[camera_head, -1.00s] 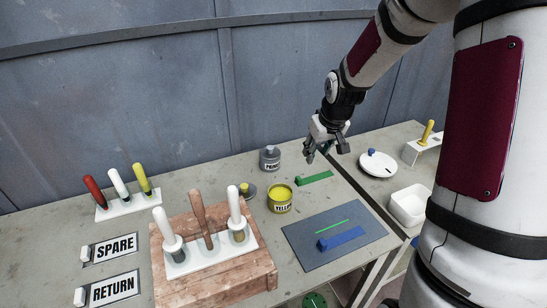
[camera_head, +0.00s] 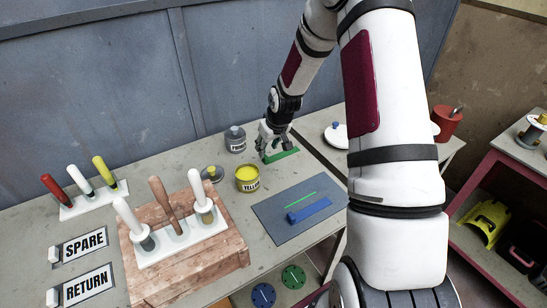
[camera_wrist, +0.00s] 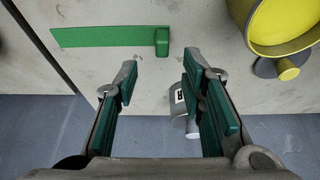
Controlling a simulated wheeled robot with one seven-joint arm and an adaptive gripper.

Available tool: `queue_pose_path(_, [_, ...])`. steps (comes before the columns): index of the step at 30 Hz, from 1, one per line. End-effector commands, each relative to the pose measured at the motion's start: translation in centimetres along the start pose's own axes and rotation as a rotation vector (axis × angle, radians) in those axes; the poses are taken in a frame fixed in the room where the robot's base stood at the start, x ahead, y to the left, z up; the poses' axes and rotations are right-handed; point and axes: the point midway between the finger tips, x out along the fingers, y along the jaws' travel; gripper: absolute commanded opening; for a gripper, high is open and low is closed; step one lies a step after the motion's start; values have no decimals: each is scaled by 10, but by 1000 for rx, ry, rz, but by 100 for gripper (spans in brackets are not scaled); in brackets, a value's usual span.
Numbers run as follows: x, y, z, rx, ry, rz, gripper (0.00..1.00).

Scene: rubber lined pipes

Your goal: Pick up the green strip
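The green strip (camera_wrist: 105,37) lies flat on the grey table, with a raised green block at one end. In the head view the strip (camera_head: 284,154) shows just right of my gripper, partly hidden by it. My gripper (camera_head: 268,148) is above the table at the block end of the strip. In the wrist view my gripper (camera_wrist: 165,95) is open, its two green-padded fingers apart with nothing between them. The green block is just beyond the fingertips, roughly in line with the gap. I cannot tell the exact height over the table.
A yellow tin (camera_head: 247,178) and a grey primer can (camera_head: 235,140) stand close to my gripper. A blue-grey mat (camera_head: 270,220) holds a blue strip (camera_head: 309,210) and a thin green line. A wooden block with upright handles (camera_head: 185,265) stands at front left.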

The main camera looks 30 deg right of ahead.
Motion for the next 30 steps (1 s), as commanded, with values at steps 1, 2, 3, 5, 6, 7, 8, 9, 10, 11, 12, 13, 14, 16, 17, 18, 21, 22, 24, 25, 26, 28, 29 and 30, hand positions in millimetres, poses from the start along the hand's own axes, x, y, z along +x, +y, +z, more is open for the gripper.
queue_pose_path(1, [5, -2, 1, -1, -3, -2, 37])
queue_pose_path(2, [9, -2, 2, -1, -4, -2, 37])
queue_pose_path(3, [15, -3, 3, -1, -5, -2, 37])
queue_pose_path(5, [23, -3, 3, -1, -4, -2, 37])
queue_pose_path(6, [28, -4, 3, -1, -3, -2, 37])
queue_pose_path(7, [33, -4, 3, -1, -3, -2, 37])
queue_pose_path(8, [37, -3, 3, -1, -3, -2, 37])
queue_pose_path(9, [40, -3, 3, -1, -3, -1, 37])
queue_pose_path(10, [43, -3, 3, 0, -3, -1, 37])
queue_pose_path(11, [45, -3, 3, 0, -3, -1, 37])
queue_pose_path(12, [47, -3, 3, 0, -2, 0, 37])
queue_pose_path(13, [48, -2, 2, 0, -1, 0, 37])
queue_pose_path(14, [48, -2, 2, 0, -1, 0, 37])
queue_pose_path(16, [48, -2, 2, 0, 0, 0, 37])
queue_pose_path(17, [48, -2, 2, 0, 0, 0, 37])
queue_pose_path(18, [48, -2, 2, 0, -1, 0, 37])
queue_pose_path(21, [48, -2, 2, 0, -1, 0, 25])
queue_pose_path(22, [48, -2, 2, 0, -1, 0, 19])
queue_pose_path(24, [48, -2, 2, 0, -1, 0, 3])
queue_pose_path(25, [48, -3, 2, 0, -1, 0, 0])
queue_pose_path(26, [48, -2, 2, 0, -1, 0, 0])
queue_pose_path(28, [48, -3, 2, 0, -1, 0, 0])
queue_pose_path(29, [48, -2, 2, 0, -1, 0, 0])
queue_pose_path(30, [48, -2, 2, 0, -1, 0, 0])
